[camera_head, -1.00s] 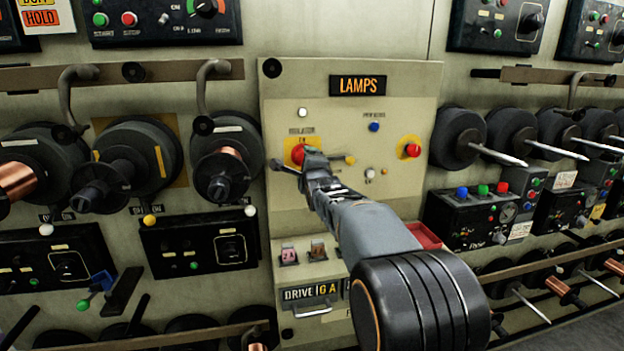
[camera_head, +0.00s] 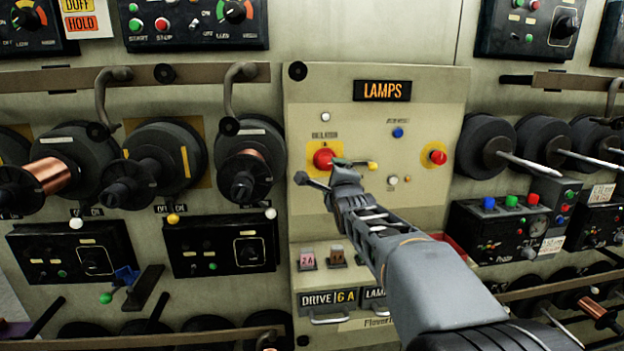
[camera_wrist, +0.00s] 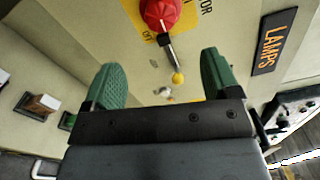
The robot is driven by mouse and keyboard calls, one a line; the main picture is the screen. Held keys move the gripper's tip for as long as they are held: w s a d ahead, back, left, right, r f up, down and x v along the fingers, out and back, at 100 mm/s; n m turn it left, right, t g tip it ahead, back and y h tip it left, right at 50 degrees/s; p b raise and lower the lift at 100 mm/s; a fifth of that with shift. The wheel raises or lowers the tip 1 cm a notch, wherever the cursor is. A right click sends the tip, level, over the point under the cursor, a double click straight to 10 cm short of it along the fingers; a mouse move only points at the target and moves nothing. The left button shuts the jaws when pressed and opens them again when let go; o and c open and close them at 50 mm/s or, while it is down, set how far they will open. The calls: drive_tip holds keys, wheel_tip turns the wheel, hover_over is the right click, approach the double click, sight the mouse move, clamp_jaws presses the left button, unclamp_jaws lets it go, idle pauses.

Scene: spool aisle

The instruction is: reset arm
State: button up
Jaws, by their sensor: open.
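My gripper (camera_head: 325,176) is in front of the LAMPS panel (camera_head: 440,210), just below the red isolator knob (camera_head: 323,158). In the wrist view my gripper (camera_wrist: 163,80) is open, with its two green fingertips wide apart and nothing between them but the panel behind. The red knob (camera_wrist: 160,14) has a dark lever ending in a yellow ball (camera_wrist: 178,78), which appears between the fingertips. Whether the ball is at their depth I cannot tell. In the head view the yellow ball (camera_head: 372,166) is right of the knob, and my gripper hides part of the lever.
A second red button (camera_head: 438,157) and a blue button (camera_head: 398,132) are on the panel. Wire spools (camera_head: 152,165) on spindles stick out at left, with more spools (camera_head: 487,146) at right. Metal hooks (camera_head: 233,95) hang from a rail above the left spools.

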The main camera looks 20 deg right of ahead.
drive_tip(key=s+a+f+n+g+y, duration=0.1)
drive_tip(key=s+f+n+g, duration=0.25)
drive_tip(key=f+n, duration=0.3)
drive_tip(key=s+a+f+n+g+y, duration=0.1)
drive_tip(key=s+f+n+g, duration=0.1)
drive_tip(key=f+n+g, duration=0.4)
drive_tip(key=s+a+f+n+g+p, duration=0.1)
drive_tip(key=s+a+n+p, duration=0.1)
drive_tip(key=s, duration=0.5)
drive_tip(key=s+a+f+n+g+y+p, duration=0.1)
drive_tip(key=s+a+f+n+g+p, duration=0.1)
drive_tip(key=s+a+n, duration=0.2)
drive_tip(key=s+a+f+n+g+p, duration=0.1)
drive_tip(key=s+a+f+n+p, duration=0.1)
drive_tip(key=s, duration=0.8)
drive_tip(key=shift+a+n+y, duration=0.4)
drive_tip(key=shift+a+n, duration=0.35)
drive_tip(key=shift+n, duration=0.5)
drive_tip(key=shift+s+g, duration=0.1)
drive_tip(key=shift+g, duration=0.15)
